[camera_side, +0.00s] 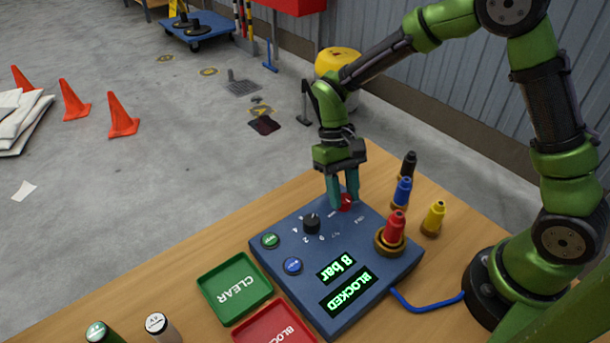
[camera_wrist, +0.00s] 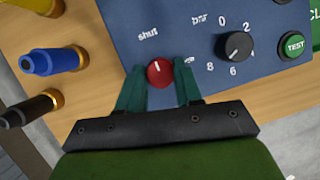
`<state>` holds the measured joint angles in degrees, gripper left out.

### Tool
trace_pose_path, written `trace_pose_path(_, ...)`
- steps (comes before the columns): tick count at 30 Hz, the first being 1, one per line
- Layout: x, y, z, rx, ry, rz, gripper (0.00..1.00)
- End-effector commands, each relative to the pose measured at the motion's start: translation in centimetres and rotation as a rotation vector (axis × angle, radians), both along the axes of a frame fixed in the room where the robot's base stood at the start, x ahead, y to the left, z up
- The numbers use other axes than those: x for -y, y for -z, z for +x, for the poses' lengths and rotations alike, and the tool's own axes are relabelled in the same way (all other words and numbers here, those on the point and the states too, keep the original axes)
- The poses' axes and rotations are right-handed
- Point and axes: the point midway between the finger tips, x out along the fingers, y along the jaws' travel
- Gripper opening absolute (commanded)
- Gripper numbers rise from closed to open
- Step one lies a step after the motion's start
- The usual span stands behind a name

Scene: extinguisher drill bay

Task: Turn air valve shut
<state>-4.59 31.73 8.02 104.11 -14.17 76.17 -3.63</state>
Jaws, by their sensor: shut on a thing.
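The air valve is a small red knob (camera_side: 347,202) on the blue control box (camera_side: 275,262). It also shows in the wrist view (camera_wrist: 159,73), its white line pointing nearly straight up. The printed word "shut" lies above and slightly left of it; the mark to its right is too small to read. My gripper (camera_side: 342,200) is shut on the red knob, with one teal finger on each side of it, as the wrist view also shows (camera_wrist: 160,86). The box's displays read "8 bar" (camera_side: 336,268) and "BLOCKED" (camera_side: 347,291).
A black dial (camera_side: 312,223) and a green TEST button (camera_wrist: 292,45) sit near the knob. A red nozzle (camera_side: 396,226) stands on the box; blue (camera_side: 402,191), black (camera_side: 408,165) and yellow (camera_side: 433,217) ones stand beside it. Green (camera_side: 234,286) and red (camera_side: 275,327) trays lie in front.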

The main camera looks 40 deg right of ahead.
Motion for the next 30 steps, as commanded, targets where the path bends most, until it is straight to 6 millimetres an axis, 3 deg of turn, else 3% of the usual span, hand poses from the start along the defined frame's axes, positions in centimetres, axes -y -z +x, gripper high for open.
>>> trace_pose_path(8, -0.2, -0.1, 0.1, 0.005, -0.005, 0.005, 0.04)
trace_pose_path(9, -0.2, -0.1, 0.1, 0.005, -0.005, 0.005, 0.38)
trace_pose_path(13, -0.1, -0.1, 0.1, 0.004, -0.004, 0.003, 0.58)
trace_pose_path(23, 0.0, -0.2, 0.1, 0.001, -0.001, 0.001, 0.59)
trace_pose_path(30, 0.3, -3.2, 1.4, 0.008, 0.000, 0.002, 0.59)
